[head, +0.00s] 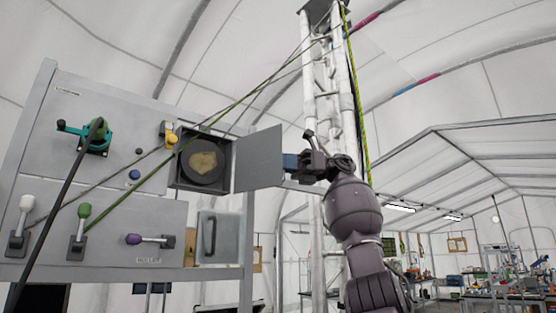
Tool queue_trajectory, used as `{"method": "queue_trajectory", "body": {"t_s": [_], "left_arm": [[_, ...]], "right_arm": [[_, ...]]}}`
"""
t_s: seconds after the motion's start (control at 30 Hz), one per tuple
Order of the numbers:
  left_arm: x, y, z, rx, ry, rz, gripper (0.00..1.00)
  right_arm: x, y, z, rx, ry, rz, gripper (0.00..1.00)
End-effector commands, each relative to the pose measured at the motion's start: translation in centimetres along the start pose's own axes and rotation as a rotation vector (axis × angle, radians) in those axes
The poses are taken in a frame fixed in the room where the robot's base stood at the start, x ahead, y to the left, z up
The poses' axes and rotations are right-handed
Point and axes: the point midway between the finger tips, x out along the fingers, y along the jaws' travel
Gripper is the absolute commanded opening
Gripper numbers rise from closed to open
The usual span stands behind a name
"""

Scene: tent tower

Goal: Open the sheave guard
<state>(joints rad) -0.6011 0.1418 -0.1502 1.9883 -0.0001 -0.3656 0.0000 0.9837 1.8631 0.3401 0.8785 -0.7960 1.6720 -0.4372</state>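The sheave guard (259,160) looks like a flat grey door panel. It stands swung out to the right of a square box opening on the grey panel board. Inside the opening a round dark sheave (204,162) with a tan centre is exposed. My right gripper (292,162) is at the guard's outer right edge, with the arm rising from the lower right. Whether its fingers touch or grip the guard is not clear. My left gripper is not in view.
The board carries a teal crank (92,137), a yellow knob (170,134) and several levers. A lower grey door with a handle (209,236) is beneath the opening. Ropes cross the board towards a white truss tower (321,95). Workbenches stand far right.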

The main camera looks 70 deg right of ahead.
Motion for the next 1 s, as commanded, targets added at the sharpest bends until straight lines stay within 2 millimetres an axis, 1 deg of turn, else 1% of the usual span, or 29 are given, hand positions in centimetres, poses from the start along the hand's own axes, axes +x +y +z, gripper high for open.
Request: {"method": "queue_trajectory", "body": {"t_s": [0.2, 0.57, 0.6, 0.67, 0.7, 0.73, 1.0], "left_arm": [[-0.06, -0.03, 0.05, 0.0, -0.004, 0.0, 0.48], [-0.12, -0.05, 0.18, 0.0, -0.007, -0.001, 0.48], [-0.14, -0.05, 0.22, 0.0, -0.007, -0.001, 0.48], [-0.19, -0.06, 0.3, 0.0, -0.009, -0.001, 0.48], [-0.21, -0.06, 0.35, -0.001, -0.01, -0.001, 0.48], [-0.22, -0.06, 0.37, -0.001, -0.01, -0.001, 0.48], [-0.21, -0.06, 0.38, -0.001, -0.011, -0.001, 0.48]], "right_arm": [[-0.42, -0.31, 0.19, 0.005, -0.005, -0.008, 0.0], [-0.44, -0.3, 0.21, 0.004, -0.007, -0.007, 0.0], [-0.44, -0.29, 0.22, 0.004, -0.007, -0.007, 0.17], [-0.44, -0.28, 0.22, 0.003, -0.007, -0.007, 0.26], [-0.44, -0.27, 0.21, 0.002, -0.007, -0.006, 0.32], [-0.44, -0.25, 0.21, 0.002, -0.007, -0.006, 0.35], [-0.43, -0.2, 0.18, -0.001, -0.005, -0.004, 0.35]]}}
